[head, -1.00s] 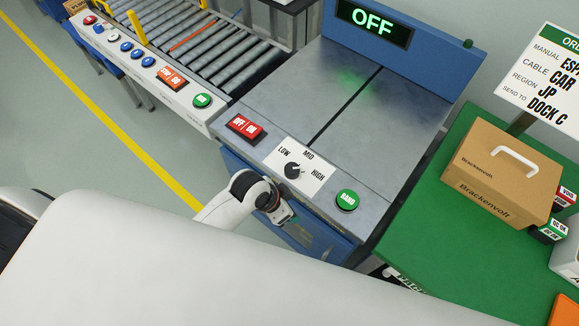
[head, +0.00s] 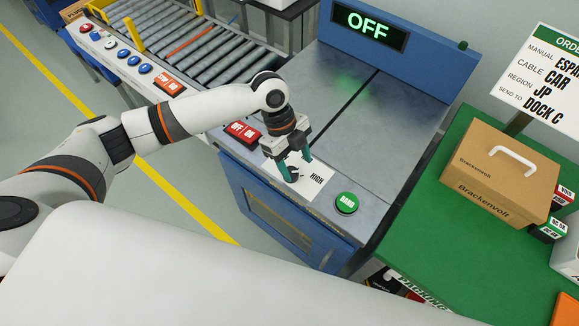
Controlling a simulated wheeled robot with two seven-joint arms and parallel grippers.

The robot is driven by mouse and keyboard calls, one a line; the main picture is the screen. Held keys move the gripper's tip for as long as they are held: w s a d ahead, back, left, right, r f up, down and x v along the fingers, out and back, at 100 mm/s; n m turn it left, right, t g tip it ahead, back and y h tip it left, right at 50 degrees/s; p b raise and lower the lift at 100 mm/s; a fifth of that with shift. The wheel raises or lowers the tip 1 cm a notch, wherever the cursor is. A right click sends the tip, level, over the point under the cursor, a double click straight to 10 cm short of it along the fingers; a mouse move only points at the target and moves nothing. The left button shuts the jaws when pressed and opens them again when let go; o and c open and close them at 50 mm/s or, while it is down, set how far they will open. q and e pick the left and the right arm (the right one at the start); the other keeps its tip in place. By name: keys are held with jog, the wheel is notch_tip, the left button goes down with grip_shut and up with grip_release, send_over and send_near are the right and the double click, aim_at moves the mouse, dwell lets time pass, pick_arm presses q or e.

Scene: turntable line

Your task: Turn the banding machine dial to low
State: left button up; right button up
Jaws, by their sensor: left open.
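The banding machine (head: 300,215) has a grey metal top and a blue back panel whose display (head: 369,26) reads OFF in green. Its dial plate (head: 312,190) is white. The HIGH label shows, while LOW and MID are hidden by my left gripper. The black dial (head: 293,172) is mostly covered, so its pointer direction cannot be read. My left gripper (head: 299,174) is open, pointing down over the dial, with its dark green fingers at either side of it. I cannot tell whether they touch it. My right gripper is not in view.
A red OFF/ON switch (head: 243,133) and a green BAND button (head: 346,203) flank the dial. A roller conveyor (head: 200,50) lies at the upper left. A brown Brackenvolt box (head: 500,170) stands on the green table (head: 420,235) at right.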

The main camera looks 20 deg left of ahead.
aim_at(290, 171)
pick_arm(q)
jog(key=w+a+r+m, duration=0.1)
jog(key=w+a+r, duration=0.3)
jog(key=a, duration=0.2)
jog(key=p+x, duration=0.1)
jog(key=x, duration=1.1)
jog(key=shift+s, duration=0.2)
jog(key=shift+r, duration=0.1)
jog(key=shift+g, duration=0.3)
jog(key=c, duration=1)
